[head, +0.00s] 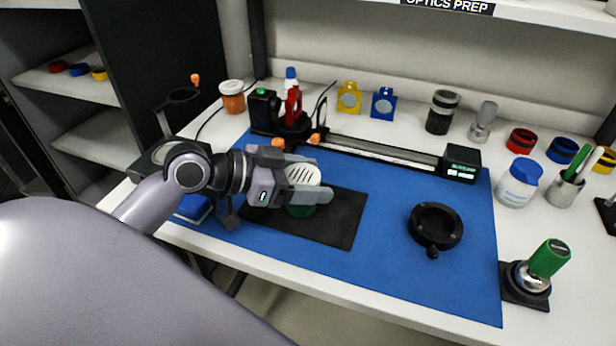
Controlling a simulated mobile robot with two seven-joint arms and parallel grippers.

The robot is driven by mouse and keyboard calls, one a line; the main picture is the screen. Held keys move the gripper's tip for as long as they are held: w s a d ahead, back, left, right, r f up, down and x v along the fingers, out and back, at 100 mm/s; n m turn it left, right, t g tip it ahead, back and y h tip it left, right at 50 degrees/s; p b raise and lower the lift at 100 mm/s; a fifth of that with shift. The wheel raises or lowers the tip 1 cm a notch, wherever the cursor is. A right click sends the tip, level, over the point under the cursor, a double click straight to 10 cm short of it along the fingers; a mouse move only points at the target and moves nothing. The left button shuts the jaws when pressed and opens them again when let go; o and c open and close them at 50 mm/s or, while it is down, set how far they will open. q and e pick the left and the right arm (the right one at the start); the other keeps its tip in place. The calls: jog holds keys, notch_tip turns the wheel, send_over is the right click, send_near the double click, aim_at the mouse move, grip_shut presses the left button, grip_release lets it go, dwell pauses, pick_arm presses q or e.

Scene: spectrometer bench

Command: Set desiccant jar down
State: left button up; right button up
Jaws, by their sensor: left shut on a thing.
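The desiccant jar (303,174), with a white slotted lid and a green lower part, is in my left gripper (312,182) in the head view. The gripper is shut on it, with the near finger across its front. The fingers hide much of the jar. It is over the black mat (345,218) on the blue bench mat (390,264). I cannot tell whether its base touches the black mat. My right gripper is not in view.
A rail with holders (380,150) runs behind the jar. A black ring mount (436,226) stands to the right. A green-handled tool (548,258) stands at the front right. The blue mat between the black mat and the ring mount is clear.

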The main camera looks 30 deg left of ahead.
pick_arm(q)
jog(key=shift+f, duration=0.4)
jog(key=o, duration=1.3)
jog(key=shift+s+a+r+b, duration=0.15)
jog(key=shift+s+a+b, duration=0.15)
jog(key=shift+s+a, duration=0.05)
jog(key=shift+b+v, duration=0.45)
jog(key=shift+v, duration=2.65)
jog(key=shift+d+r, duration=0.1)
